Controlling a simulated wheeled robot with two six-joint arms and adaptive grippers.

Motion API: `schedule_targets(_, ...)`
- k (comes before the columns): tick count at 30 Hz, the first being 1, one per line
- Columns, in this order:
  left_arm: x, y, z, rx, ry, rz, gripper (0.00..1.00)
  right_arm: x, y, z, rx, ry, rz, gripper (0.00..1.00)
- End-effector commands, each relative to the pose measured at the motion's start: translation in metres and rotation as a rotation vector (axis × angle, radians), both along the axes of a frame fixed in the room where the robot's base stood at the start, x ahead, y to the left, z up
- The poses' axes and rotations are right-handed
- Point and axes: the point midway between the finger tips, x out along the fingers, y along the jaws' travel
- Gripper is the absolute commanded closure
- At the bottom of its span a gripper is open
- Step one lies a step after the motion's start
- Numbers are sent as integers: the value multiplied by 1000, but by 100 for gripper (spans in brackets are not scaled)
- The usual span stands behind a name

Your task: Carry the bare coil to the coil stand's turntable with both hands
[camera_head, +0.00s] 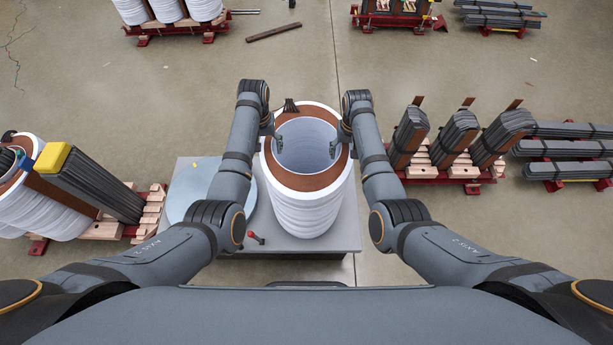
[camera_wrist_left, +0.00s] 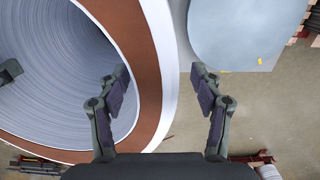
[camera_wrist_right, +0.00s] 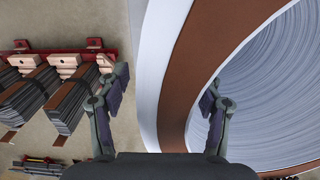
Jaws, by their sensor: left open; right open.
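The bare coil (camera_head: 307,212) is a white ribbed cylinder with a brown ring on top and a hollow middle. It stands upright on the grey coil stand (camera_head: 345,236), to the right of the pale blue round turntable (camera_head: 190,186). The turntable also shows in the left wrist view (camera_wrist_left: 235,35). My left gripper (camera_wrist_left: 160,75) is open at the coil's left rim, one finger over the hollow and one outside. My right gripper (camera_wrist_right: 167,78) is open at the right rim in the same way. Both outer fingers are mostly hidden in the head view.
A red lever (camera_head: 255,238) is at the stand's front. On the left, a white coil (camera_head: 60,210) with a dark core and a yellow block (camera_head: 52,157) rests on a pallet. On the right stand dark core stacks (camera_head: 458,135) and bundles of strips (camera_head: 562,149). Bare floor lies behind the stand.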

Motion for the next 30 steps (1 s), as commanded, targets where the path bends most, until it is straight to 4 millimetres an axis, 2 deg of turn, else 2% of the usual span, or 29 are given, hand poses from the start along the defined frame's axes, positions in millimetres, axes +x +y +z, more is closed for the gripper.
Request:
schedule_targets(3,0,0,0,0,0,0,35,0,0,0,0,0,0,35)
schedule_targets(17,0,0,1,0,-1,0,98,0,0,0,0,0,0,98)
schedule_targets(18,0,0,1,0,0,0,100,0,0,0,0,0,0,100)
schedule_targets(30,2,0,4,0,-6,0,100,2,0,4,0,-5,0,100)
